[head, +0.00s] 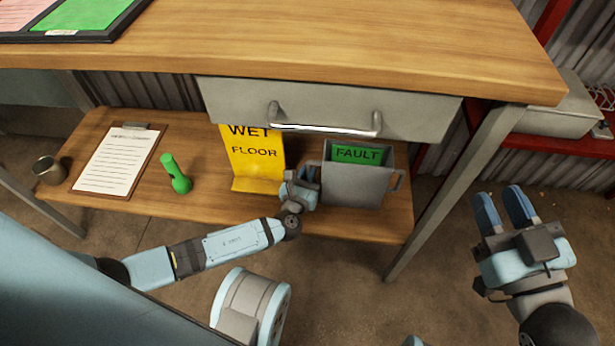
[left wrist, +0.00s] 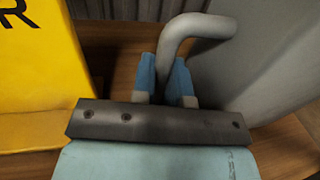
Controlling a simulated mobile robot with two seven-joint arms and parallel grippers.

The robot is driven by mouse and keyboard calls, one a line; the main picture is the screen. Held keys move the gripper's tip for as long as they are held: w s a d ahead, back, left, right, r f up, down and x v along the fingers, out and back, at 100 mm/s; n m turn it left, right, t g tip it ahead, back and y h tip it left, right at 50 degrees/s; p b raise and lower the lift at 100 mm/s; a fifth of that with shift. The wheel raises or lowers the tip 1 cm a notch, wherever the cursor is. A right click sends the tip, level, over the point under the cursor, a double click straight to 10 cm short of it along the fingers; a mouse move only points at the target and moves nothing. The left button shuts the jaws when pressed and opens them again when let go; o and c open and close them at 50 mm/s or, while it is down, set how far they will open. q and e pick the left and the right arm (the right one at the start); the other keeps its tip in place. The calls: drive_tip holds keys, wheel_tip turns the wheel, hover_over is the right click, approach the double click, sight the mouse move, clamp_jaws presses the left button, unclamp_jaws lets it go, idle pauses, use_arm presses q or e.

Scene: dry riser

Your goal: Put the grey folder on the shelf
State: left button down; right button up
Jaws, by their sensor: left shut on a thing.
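I see nothing that is clearly a grey folder. A grey open-topped bin (head: 352,187) with a looped handle at its side stands upright on the lower wooden shelf (head: 215,205) under the workbench. A green FAULT panel (head: 357,154) shows at its mouth; I cannot tell whether it is loose or fixed. My left gripper (head: 306,178) is at the bin's left side, shut on its bent grey handle (left wrist: 197,27); the blue fingers (left wrist: 166,82) are on either side of it. My right gripper (head: 504,207) is open and empty, over the floor right of the bench.
A yellow wet-floor sign (head: 256,160) stands close left of my left gripper. A green torch-like object (head: 175,174), clipboard (head: 117,160) and metal cup (head: 48,170) are further left. A drawer (head: 330,108) overhangs the bin; a bench leg (head: 455,190) stands right. A red rack (head: 560,142) is behind.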

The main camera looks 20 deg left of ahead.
use_arm(q)
drive_tip(key=shift+f, duration=0.1)
drive_tip(key=c, duration=1.1)
unclamp_jaws()
drive_tip(key=shift+c, duration=0.2)
